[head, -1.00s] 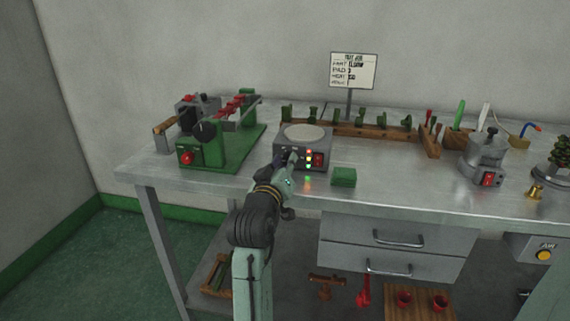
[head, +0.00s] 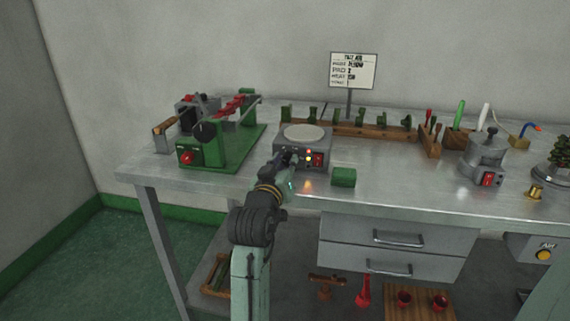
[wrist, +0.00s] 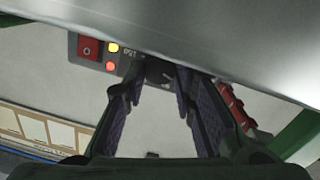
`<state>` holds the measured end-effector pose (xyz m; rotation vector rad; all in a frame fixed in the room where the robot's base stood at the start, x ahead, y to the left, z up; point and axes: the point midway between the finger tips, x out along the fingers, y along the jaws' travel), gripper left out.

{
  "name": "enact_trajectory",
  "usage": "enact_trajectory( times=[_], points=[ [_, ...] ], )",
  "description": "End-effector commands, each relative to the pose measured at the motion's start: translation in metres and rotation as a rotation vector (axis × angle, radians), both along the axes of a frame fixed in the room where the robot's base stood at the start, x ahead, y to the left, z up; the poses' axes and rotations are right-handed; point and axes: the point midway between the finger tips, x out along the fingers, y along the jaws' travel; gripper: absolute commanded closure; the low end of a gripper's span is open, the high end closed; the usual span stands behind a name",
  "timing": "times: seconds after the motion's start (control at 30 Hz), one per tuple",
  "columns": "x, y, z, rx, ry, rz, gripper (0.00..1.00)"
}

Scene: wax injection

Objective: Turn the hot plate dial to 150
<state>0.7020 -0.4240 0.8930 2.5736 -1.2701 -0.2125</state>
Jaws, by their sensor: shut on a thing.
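The hot plate (head: 303,134) is a grey box with a pale round top, near the front edge of the metal bench. Its front panel has a red switch (head: 318,160), which also shows in the wrist view (wrist: 88,48), and small indicator lights (head: 309,154). In the wrist view a yellow light (wrist: 113,47) and a red light (wrist: 110,66) glow. My gripper (head: 287,160) is at the left part of this panel, its fingers (wrist: 162,80) closed around the dial. The fingers mostly hide the dial, so I cannot read its setting.
A green machine (head: 215,145) stands close on the left. A green block (head: 343,177) lies just right of the hot plate. A wooden rack (head: 350,131) with green pieces is behind, and a grey pot (head: 485,155) stands further right. Drawers (head: 395,240) hang below the bench.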

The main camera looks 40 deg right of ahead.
Motion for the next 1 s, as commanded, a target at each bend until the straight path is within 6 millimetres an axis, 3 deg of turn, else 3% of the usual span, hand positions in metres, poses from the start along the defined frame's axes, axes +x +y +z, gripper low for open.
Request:
enact_trajectory(
  times=[1.0],
  points=[
    [-0.0019,-0.0014,-0.0012,0.629,-0.735,0.000,1.00]
  ],
)
